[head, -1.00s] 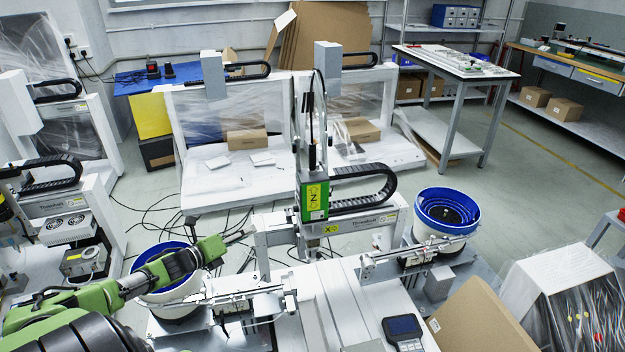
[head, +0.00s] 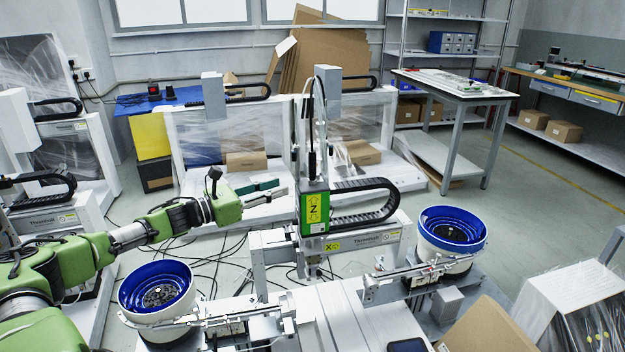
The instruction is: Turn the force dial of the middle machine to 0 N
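The middle machine (head: 385,244) is a white gantry screwdriver. Its green Z unit (head: 314,208) hangs at the front with a black cable chain beside it. I cannot make out a force dial or its setting on it. My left gripper (head: 274,194) is held out left of the Z unit, apart from it, pointing right. It is small here, and I cannot tell whether its fingers are open or shut. My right gripper is not in view.
Blue-rimmed feeder bowls stand left (head: 156,290) and right (head: 452,230) of the machine's rails. A cardboard sheet (head: 485,325) leans at front right. Other gantry machines stand behind (head: 184,140) and at the left (head: 62,222). Cables lie on the floor.

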